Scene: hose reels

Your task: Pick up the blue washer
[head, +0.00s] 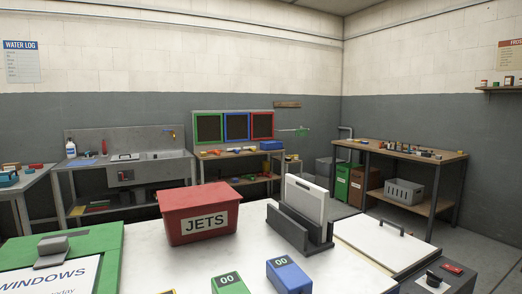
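I cannot make out a blue washer in the head view. The blue things that show are a small blue box marked 00 (289,275) at the front of the near white table (345,275), and a blue case (271,145) on the far wooden bench. Several small items on the far benches are too small to tell apart. My gripper does not show in this view.
A red JETS bin (200,228), a green 00 box (229,284), a grey stand holding a white panel (305,200) and a green board (62,255) crowd the near table. A sink (135,168) and a right workbench (395,150) stand beyond.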

